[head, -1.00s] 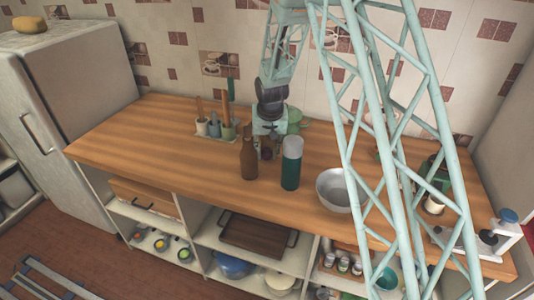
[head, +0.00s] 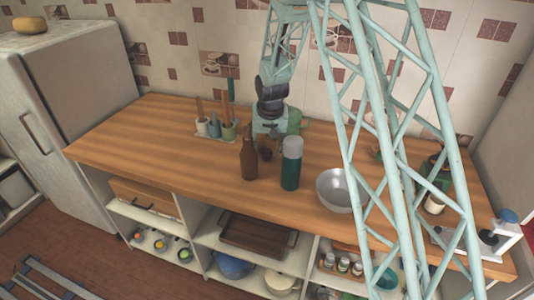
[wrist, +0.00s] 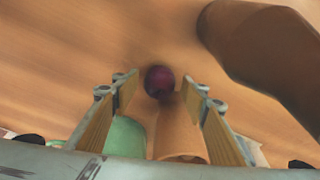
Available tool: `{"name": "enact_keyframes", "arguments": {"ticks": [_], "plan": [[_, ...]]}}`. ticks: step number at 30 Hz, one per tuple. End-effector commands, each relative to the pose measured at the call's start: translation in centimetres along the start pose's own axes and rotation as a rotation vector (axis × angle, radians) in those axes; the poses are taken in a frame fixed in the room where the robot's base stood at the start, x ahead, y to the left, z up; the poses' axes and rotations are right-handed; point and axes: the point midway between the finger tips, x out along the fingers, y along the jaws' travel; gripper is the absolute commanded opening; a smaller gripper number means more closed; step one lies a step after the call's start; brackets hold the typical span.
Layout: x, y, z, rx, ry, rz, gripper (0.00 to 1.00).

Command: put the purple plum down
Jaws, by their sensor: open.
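The purple plum (wrist: 159,82) is small, round and dark; in the wrist view it lies on the wooden counter just beyond my fingertips. In the head view the plum (head: 265,154) is a dark spot behind the brown bottle (head: 248,158), partly hard to make out. My gripper (wrist: 162,90) is open, with one finger on each side of the plum's line and a gap to it. In the head view my gripper (head: 267,140) is above and behind the plum, its fingers partly hidden.
The brown bottle (wrist: 262,45) is close at upper right in the wrist view. A green flask (head: 291,163) and a metal bowl (head: 335,192) stand to its right. A utensil holder (head: 216,134) stands left. The counter's left part (head: 140,135) is clear.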

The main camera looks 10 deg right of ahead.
Motion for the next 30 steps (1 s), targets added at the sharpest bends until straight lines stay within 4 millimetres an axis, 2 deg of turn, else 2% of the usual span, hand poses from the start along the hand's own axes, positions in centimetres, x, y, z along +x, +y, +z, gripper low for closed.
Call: {"name": "enact_keyframes", "arguments": {"ticks": [24, 30], "plan": [[-9.2, 0.0, 0.0, 0.000, 0.001, 0.000, 0.41], [-10.6, 0.0, 0.0, 0.000, 0.000, 0.000, 0.41]]}}
